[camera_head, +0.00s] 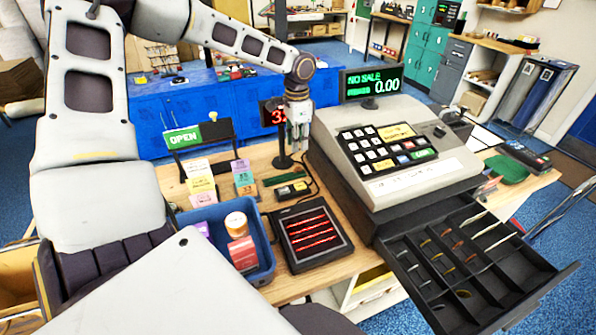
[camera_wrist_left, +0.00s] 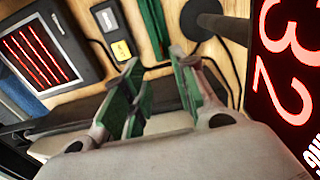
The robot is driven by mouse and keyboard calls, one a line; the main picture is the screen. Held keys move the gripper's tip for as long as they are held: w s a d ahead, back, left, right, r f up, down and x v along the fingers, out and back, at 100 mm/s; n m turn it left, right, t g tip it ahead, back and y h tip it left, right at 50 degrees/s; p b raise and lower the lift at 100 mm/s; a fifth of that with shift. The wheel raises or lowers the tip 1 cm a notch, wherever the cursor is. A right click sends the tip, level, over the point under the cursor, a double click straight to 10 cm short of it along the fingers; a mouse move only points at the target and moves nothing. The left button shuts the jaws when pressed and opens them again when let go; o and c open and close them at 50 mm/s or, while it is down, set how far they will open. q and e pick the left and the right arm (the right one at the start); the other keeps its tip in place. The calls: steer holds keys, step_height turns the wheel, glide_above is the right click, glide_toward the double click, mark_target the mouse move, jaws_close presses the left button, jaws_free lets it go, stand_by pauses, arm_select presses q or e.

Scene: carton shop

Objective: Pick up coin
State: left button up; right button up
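The cash register (camera_head: 400,140) stands on the wooden counter with its drawer (camera_head: 540,275) pulled open toward me. Small brownish and gold items, possibly coins (camera_head: 463,293), lie in the drawer's compartments; they are too small to identify surely. My left gripper (camera_head: 299,146) points down over the counter, left of the register and well away from the drawer, beside the red number display (camera_head: 270,112). In the left wrist view its two green-padded fingers (camera_wrist_left: 155,64) stand apart with nothing between them. My right gripper is not in view.
A blue bin (camera_head: 262,262) with a few items and a black tray with red lit lines (camera_head: 311,236) sit in front. A small yellow-labelled device (camera_head: 292,190) and an OPEN sign (camera_head: 184,137) are nearby. A card terminal (camera_head: 524,156) and green dish (camera_head: 507,169) lie right.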

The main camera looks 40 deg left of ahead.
mark_target(298, 170)
arm_select(q)
step_height(298, 170, down, 3)
steer(key=shift+f, duration=0.95)
steer(key=shift+w+f, duration=0.15)
steer(key=shift+f, duration=0.9)
steer(key=shift+w+f, duration=0.1)
steer(key=shift+f, duration=1.5)
steer(key=shift+c, duration=0.7)
steer(key=c, duration=0.5)
jaws_close()
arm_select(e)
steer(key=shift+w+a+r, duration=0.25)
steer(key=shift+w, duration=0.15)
